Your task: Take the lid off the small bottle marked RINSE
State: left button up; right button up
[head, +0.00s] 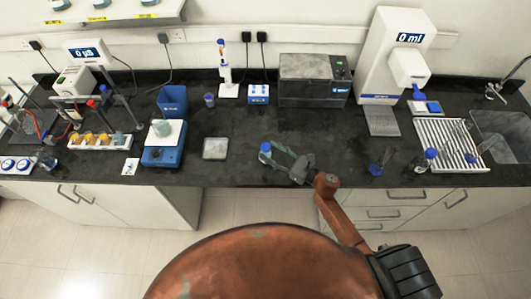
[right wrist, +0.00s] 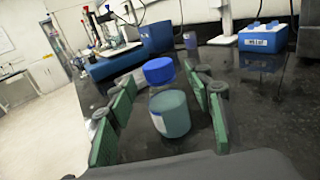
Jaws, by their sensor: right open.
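A small bottle with a blue lid stands upright on the black bench; its body (right wrist: 170,117) holds a grey-green liquid and has a white label at its side, whose words I cannot read. Its lid (right wrist: 158,71) is on; the lid also shows in the head view (head: 265,147). My right gripper (head: 277,158) is open at the bench's front edge, its fingers pointing at the bottle. My left gripper is not in view.
A grey square plate (head: 215,148) lies left of the bottle, beyond it a blue scale (head: 163,157). A grey oven-like box (head: 312,80) stands behind. Another blue-lidded flask (head: 429,157) stands at the right near a white drying rack (head: 450,135).

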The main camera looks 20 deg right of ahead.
jog(key=shift+x, duration=0.8)
jog(key=shift+w+a, duration=0.2)
jog(key=shift+w, duration=0.15)
jog(key=shift+w+a, duration=0.1)
jog(key=shift+w, duration=0.05)
jog(key=c, duration=0.7)
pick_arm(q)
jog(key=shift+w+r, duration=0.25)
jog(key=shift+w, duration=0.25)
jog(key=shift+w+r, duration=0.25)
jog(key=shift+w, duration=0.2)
pick_arm(e)
grip_shut()
